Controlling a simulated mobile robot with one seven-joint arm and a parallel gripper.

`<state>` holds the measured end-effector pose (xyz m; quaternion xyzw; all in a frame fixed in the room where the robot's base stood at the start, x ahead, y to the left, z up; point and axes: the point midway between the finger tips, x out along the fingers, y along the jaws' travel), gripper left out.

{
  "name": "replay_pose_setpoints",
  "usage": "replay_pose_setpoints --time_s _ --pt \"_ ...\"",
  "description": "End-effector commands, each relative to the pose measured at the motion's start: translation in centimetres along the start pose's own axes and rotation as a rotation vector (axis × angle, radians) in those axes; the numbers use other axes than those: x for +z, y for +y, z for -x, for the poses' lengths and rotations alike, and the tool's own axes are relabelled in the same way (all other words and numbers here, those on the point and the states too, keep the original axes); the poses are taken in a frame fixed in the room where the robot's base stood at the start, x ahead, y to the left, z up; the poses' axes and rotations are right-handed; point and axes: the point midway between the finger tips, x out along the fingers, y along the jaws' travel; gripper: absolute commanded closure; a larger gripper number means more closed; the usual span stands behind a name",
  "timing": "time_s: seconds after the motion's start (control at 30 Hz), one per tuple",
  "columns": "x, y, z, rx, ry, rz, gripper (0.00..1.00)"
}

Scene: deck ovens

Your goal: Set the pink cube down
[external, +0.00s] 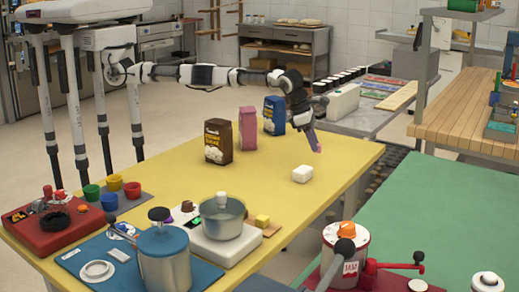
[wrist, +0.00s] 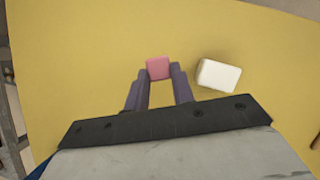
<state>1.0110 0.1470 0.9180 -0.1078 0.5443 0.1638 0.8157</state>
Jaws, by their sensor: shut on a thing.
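The pink cube (wrist: 159,68) is between the two fingertips of my gripper (wrist: 160,82) in the wrist view, and the gripper is shut on it. In the external view my gripper (external: 314,140) hangs over the right part of the yellow table (external: 330,160), pointing down. A small pink patch shows at its tip. I cannot tell exactly how high the cube is above the table. A white block (external: 302,174) lies on the table close by, and in the wrist view the white block (wrist: 218,75) is just right of the cube, apart from it.
A brown bag (external: 218,142), a pink box (external: 248,128) and a blue bag (external: 274,115) stand left of and behind the gripper. A pot on a scale (external: 222,215) stands near the front. Yellow tabletop is clear left of the white block. A green table (external: 440,210) is at right.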

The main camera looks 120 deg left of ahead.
Motion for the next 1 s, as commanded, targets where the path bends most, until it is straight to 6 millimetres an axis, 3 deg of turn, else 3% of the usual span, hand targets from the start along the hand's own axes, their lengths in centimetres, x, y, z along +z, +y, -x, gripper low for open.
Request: replay_pose_setpoints --time_s 0.27,0.5,0.87,0.9,1.0 --pt "-0.9 0.0 -2.1 0.0 0.002 0.0 0.97" --pt "-2.2 0.0 -5.2 0.001 0.001 -0.001 0.97" --pt "-2.4 -0.1 -5.7 0.0 0.0 0.0 0.97" --pt "-2.3 0.0 -5.7 0.0 -0.001 0.0 0.73" --pt "-2.3 0.0 -5.6 0.0 -0.001 0.0 0.6"
